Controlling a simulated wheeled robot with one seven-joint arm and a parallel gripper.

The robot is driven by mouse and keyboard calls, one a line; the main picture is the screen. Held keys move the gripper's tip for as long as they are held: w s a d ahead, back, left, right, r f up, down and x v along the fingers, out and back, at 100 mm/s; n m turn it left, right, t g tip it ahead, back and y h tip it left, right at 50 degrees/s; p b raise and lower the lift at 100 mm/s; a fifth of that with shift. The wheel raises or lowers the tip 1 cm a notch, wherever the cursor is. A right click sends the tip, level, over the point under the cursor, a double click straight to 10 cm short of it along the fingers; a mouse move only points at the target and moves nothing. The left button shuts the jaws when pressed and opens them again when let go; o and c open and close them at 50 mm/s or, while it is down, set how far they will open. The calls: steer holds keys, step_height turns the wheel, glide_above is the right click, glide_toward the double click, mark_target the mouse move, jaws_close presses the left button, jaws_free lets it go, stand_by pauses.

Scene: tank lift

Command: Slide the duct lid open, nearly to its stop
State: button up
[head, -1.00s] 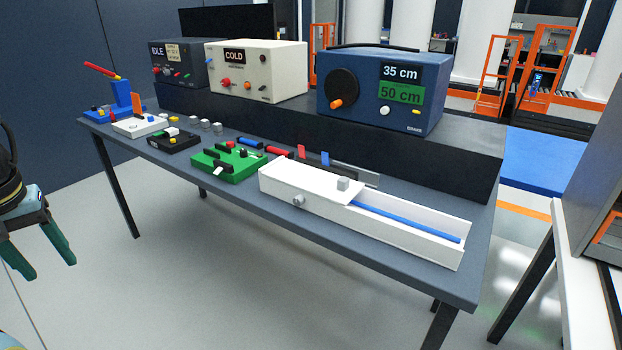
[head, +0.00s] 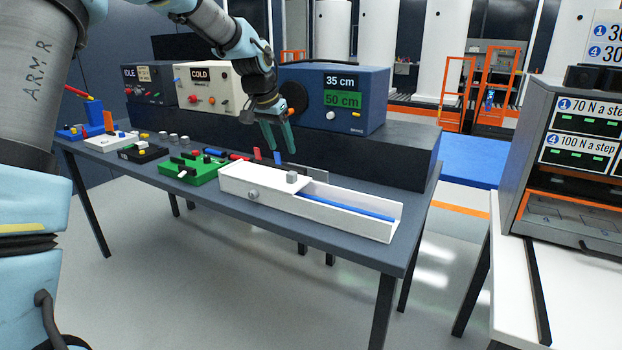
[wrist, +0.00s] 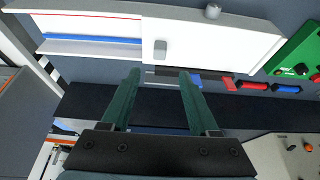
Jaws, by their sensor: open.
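The white duct (head: 345,219) lies along the front right of the table. Its white lid (head: 262,180) covers the left part, and the right part is open with a blue strip (head: 345,208) inside. A small grey block-shaped knob (head: 292,177) stands on the lid near its right end. The duct also shows at the top of the wrist view (wrist: 90,24), with the lid knob (wrist: 160,46). My gripper (head: 279,152) is open and empty, fingers pointing down, above and behind the duct. In the wrist view its green fingers (wrist: 160,75) are apart, with the knob beyond their tips.
A round grey knob (head: 253,194) sticks out of the duct's front. A green board (head: 193,168) is left of the duct. A blue box (head: 350,90) reading 35 cm and 50 cm stands on the black ledge (head: 380,160) behind. Red and blue pieces lie between.

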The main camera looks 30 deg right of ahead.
mark_target(291, 173)
steer(key=p+x, duration=0.3)
steer(key=x, duration=0.7)
steer(key=shift+d+f, duration=0.1)
steer(key=shift+f, duration=0.2)
jaws_close()
stand_by(1.0)
